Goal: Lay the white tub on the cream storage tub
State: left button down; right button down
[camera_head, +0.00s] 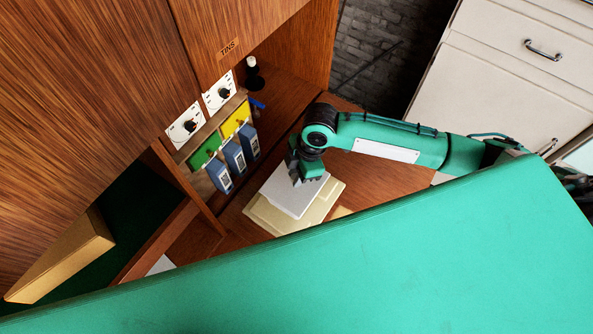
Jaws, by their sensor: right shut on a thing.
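The white tub (291,201) shows as a pale, flat, four-sided shape in the middle of the head view. The cream storage tub (265,217) is directly beneath it in the picture, its cream edges showing around the white tub. I cannot tell whether the two touch or a small gap is left. My right gripper (307,178) comes down from above and is shut on the white tub near its upper edge. The gripper hides part of that edge. My left gripper is not in view.
Blue boxes (234,158) stand left of the tubs, by green and yellow panels and white dial plates (186,126). A black-and-white object (253,75) stands farther back. A large green part of mine covers the bottom.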

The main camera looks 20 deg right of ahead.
jog(key=shift+f, duration=0.4)
jog(key=c, duration=1.3)
grip_release()
jog(key=shift+r, duration=0.3)
jog(key=b+v, duration=0.2)
jog(key=v, duration=1)
jog(key=shift+r+b, duration=0.2)
jog(key=shift+b, duration=0.15)
jog(key=shift+s+f, duration=0.1)
